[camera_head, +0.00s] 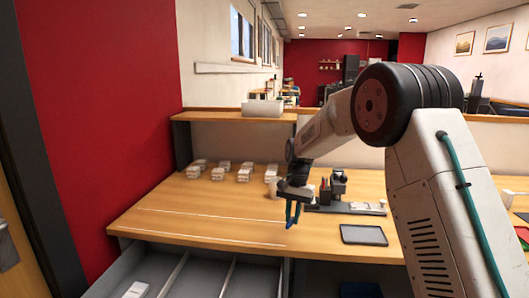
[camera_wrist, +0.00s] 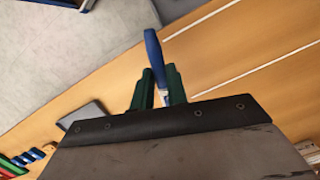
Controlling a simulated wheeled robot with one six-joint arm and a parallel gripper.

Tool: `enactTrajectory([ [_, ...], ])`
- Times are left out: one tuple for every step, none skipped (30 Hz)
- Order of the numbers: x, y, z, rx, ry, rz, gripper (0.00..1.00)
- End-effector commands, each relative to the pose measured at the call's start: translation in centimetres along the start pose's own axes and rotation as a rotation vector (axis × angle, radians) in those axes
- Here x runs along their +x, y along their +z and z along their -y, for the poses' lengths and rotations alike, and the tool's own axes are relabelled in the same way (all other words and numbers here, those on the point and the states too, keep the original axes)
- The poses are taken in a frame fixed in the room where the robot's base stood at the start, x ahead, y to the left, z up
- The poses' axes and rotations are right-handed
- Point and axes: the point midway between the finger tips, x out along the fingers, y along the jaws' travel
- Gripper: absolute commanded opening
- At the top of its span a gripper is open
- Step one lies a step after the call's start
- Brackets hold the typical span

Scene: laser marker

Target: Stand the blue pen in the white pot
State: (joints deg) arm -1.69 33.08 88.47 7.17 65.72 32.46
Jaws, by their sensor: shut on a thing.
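My gripper (camera_wrist: 158,88) has green fingers shut on the blue pen (camera_wrist: 153,48) in the wrist view. The pen sticks out past the fingertips, and a pale part of it shows between them. In the head view my gripper (camera_head: 292,212) hangs over the table near its front edge, fingers pointing down, with the pen small between them. A small whitish pot (camera_head: 271,186) seems to stand just behind and left of my gripper, partly hidden by it. The pot does not show in the wrist view.
A dark device on a base (camera_head: 340,188) stands right of my gripper. A dark flat tray (camera_head: 363,235) lies near the front edge. Several small white stacks (camera_head: 244,174) stand at the back left. An open grey drawer (camera_head: 205,275) juts out in front. The left tabletop is mostly clear.

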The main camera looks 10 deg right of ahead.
Motion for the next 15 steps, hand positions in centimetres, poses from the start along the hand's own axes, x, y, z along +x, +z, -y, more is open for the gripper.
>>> enactTrajectory([
  [0.0,-0.7,1.6,0.079,-0.016,0.047,0.0],
  [-0.2,-1.0,2.4,0.129,-0.028,0.078,0.0],
  [-0.5,-1.3,3.4,0.194,-0.045,0.118,0.0],
  [-0.8,-1.6,4.2,0.243,-0.061,0.148,0.0],
  [-0.9,-1.9,4.9,0.292,-0.077,0.179,0.0],
  [-1.3,-2.3,5.9,0.357,-0.104,0.221,0.0],
  [-1.7,-2.6,6.6,0.409,-0.127,0.255,0.0],
  [-1.9,-3.0,7.2,0.459,-0.15,0.288,0.0],
  [-2.4,-3.4,8.0,0.523,-0.184,0.328,0.0],
  [-2.7,-3.8,8.6,0.568,-0.209,0.357,0.0],
  [-3.0,-4.1,9.1,0.61,-0.236,0.384,0.0],
  [-3.5,-4.5,9.7,0.665,-0.273,0.421,0.0],
  [-3.8,-4.9,10.2,0.706,-0.302,0.447,0.0],
  [-4.1,-5.2,10.6,0.746,-0.332,0.473,0.0],
  [-4.6,-5.7,11.2,0.799,-0.377,0.506,0.0],
])
